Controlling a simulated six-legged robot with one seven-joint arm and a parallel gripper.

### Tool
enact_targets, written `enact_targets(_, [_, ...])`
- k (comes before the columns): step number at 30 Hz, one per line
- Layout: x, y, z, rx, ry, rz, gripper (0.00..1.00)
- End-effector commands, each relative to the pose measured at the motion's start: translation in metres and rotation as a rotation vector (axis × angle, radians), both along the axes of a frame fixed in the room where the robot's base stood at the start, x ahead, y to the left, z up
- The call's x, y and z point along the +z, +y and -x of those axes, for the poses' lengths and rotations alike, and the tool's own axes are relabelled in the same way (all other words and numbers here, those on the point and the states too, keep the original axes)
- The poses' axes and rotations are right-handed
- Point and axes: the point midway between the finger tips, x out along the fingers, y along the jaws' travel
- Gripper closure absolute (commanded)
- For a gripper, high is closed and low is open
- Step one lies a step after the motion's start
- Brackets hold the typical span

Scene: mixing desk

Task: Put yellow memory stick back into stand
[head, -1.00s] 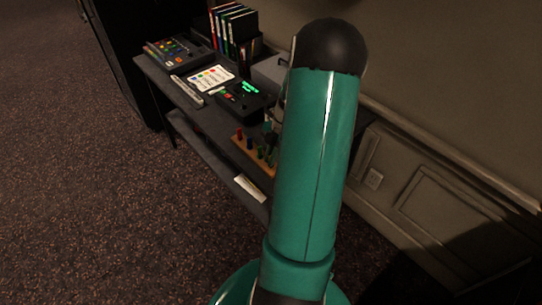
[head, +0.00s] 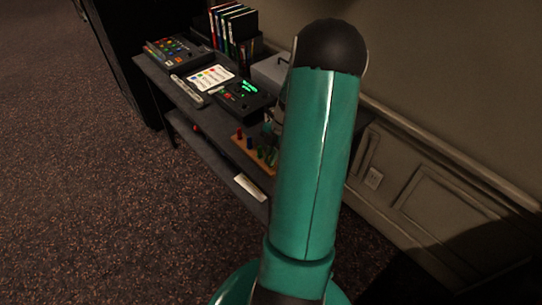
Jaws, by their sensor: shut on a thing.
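The stand (head: 238,142) is a small orange-brown wooden block near the front right of the desk. A red stick (head: 239,134), a blue stick (head: 249,143) and green sticks (head: 261,153) stand upright in it. Its right end is hidden behind my teal arm. I cannot make out the yellow memory stick. Only a dark edge of my gripper (head: 270,128) shows left of my arm, close behind the stand's right part. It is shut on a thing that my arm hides.
A black device with a green display (head: 243,96), a colour chart (head: 210,78), a mixer (head: 172,50) and upright folders (head: 231,25) crowd the desk. A grey box (head: 271,70) is behind. A white item (head: 250,187) lies on the lower shelf. The carpet at left is clear.

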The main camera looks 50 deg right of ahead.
Motion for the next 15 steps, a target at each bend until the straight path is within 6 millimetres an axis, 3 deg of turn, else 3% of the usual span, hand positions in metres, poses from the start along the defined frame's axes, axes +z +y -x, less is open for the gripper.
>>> enact_targets(8, [-0.0037,-0.0001,0.0000,0.000,0.000,0.000,1.00])
enact_targets(9, [-0.0038,-0.0002,-0.0001,0.000,0.000,0.000,0.89])
enact_targets(12, [-0.0036,-0.0001,0.0000,0.000,0.000,0.000,0.70])
enact_targets(15, [-0.0036,-0.0001,0.0000,0.000,0.000,0.000,0.68])
